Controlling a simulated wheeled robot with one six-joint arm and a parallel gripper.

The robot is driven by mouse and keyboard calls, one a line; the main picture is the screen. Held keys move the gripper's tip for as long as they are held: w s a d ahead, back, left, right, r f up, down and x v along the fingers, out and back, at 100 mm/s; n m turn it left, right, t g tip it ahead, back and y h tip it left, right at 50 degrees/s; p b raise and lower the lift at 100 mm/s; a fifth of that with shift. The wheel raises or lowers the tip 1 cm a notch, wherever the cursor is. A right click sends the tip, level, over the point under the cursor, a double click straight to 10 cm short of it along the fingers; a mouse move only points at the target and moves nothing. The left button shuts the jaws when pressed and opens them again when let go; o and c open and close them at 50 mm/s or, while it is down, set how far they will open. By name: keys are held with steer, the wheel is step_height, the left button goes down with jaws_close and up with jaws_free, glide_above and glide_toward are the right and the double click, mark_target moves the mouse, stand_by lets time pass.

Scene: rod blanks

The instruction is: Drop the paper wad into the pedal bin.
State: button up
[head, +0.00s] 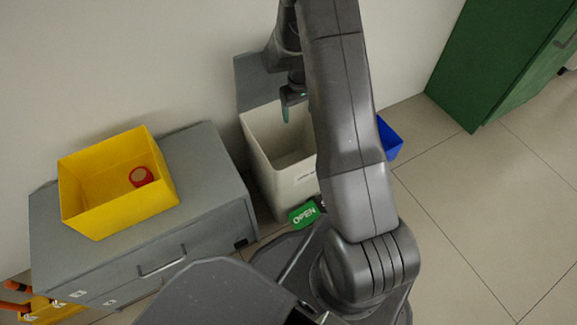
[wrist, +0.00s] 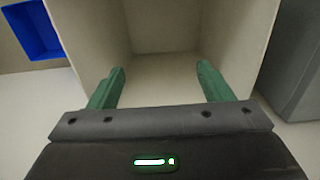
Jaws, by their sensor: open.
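The pedal bin (head: 268,160) is a cream, square-topped bin standing on the floor by the wall. Its grey lid (head: 252,78) is raised at the back, and a green tag reading OPEN (head: 305,214) is at its foot. My gripper (head: 291,104) is over the bin's mouth. In the wrist view its green fingers (wrist: 160,69) are spread apart with nothing between them, pointing into the bin (wrist: 268,45). The part of the bin's inside that shows there looks bare. I see no paper wad in either view; my arm hides part of the bin.
A yellow open box (head: 85,205) with a red round thing (head: 141,177) in it sits on a grey drawer cabinet (head: 205,150) to the left. A blue container (head: 389,138) is right of the bin. A green cabinet (head: 500,55) stands at upper right; floor there is clear.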

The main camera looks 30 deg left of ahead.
step_height(320, 180, up, 14)
steer(key=p, duration=0.3)
steer(key=shift+f, duration=0.2)
step_height(320, 180, down, 14)
steer(key=b, duration=0.4)
steer(key=shift+r+p, duration=1.7)
steer(key=shift+r, duration=0.4)
steer(key=shift+f, duration=0.1)
